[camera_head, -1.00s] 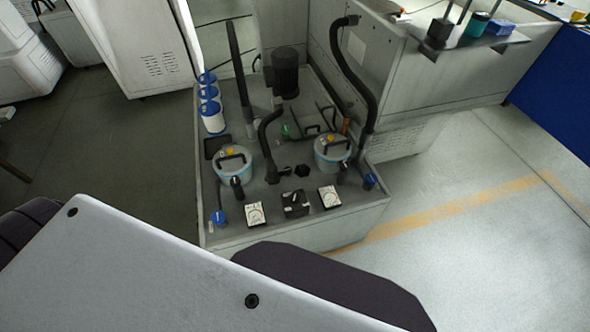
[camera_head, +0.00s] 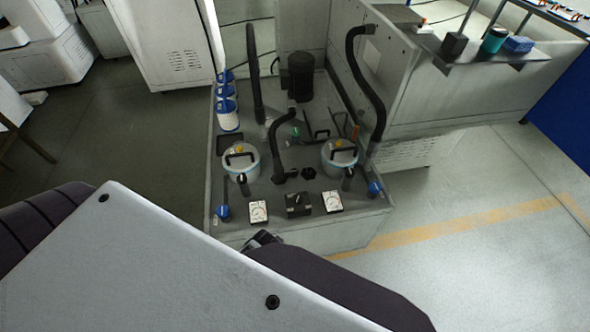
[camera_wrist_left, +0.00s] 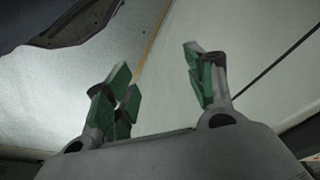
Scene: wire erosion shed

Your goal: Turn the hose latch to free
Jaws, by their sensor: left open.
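The hose latch cannot be picked out with certainty. The grey filter unit (camera_head: 310,229) carries a bent black hose (camera_head: 281,150) at its middle and two white-blue canisters with black handles, one left (camera_head: 240,166) and one right (camera_head: 340,161). Small dark fittings, such as the left one (camera_head: 243,184), stand in front of the canisters. In the left wrist view my left gripper (camera_wrist_left: 157,68) is open and empty, with green-padded fingers apart over bare floor. In the head view my left arm hides most of it. My right gripper is out of view.
Two dial gauges (camera_head: 258,211) and a black switch box (camera_head: 297,204) sit on the unit's front edge. A blue knob (camera_head: 224,213) is at its left corner. A tall black hose (camera_head: 369,90) rises at the right. Clear floor (camera_head: 480,250) lies to the right.

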